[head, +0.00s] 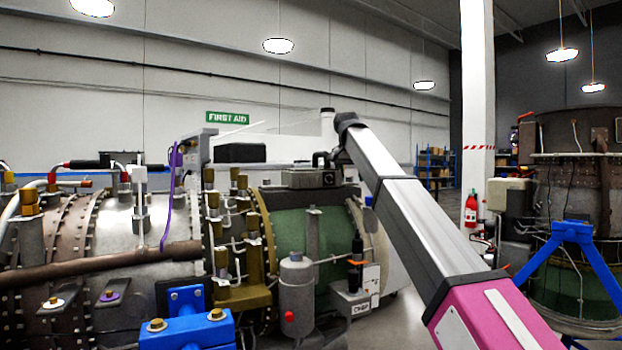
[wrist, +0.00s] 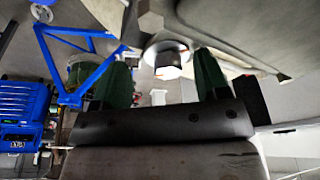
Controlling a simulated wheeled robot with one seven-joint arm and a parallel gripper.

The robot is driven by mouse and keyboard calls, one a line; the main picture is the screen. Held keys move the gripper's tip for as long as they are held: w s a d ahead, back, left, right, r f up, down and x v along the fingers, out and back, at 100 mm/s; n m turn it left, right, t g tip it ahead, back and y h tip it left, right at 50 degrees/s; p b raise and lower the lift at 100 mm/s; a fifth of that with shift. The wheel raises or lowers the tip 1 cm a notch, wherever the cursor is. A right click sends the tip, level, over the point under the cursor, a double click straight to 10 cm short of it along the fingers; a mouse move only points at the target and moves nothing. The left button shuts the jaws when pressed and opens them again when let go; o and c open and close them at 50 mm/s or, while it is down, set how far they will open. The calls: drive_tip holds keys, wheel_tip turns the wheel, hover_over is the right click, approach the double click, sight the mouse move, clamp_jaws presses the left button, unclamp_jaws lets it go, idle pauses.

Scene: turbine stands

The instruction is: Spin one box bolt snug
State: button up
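In the wrist view my gripper (wrist: 162,56) has its two green fingers wide apart. A silver, round, bolt-like part (wrist: 168,60) with a dark end shows between and beyond the fingertips. Neither finger visibly touches it. In the head view my arm reaches from the lower right to above the green-banded turbine (head: 290,235); the gripper's fingers cannot be made out there. A grey box (head: 309,179) sits on top of the turbine below the arm's end. Another grey box (head: 352,303) is low on its right side. I cannot tell which box carries the silver part.
Brass fittings and pipes (head: 238,250) crowd the turbine's left part. A blue bracket (head: 187,325) with bolts stands in front. A second turbine (head: 575,275) on a blue stand (head: 572,232) is at right, near a red extinguisher (head: 471,209). Some floor between the turbines is clear.

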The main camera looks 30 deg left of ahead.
drive_tip(key=shift+o, duration=0.8)
drive_tip(key=shift+w+a+r, duration=0.1)
drive_tip(key=shift+w+a, duration=0.05)
drive_tip(key=shift+a, duration=0.15)
drive_tip(key=shift+r, duration=0.1)
drive_tip(key=shift+a+r, duration=0.15)
drive_tip(key=shift+r, duration=0.65)
drive_tip(key=shift+a+r, duration=0.1)
drive_tip(key=shift+r, duration=0.7)
drive_tip(key=shift+d+r, duration=0.25)
drive_tip(key=shift+r, duration=0.5)
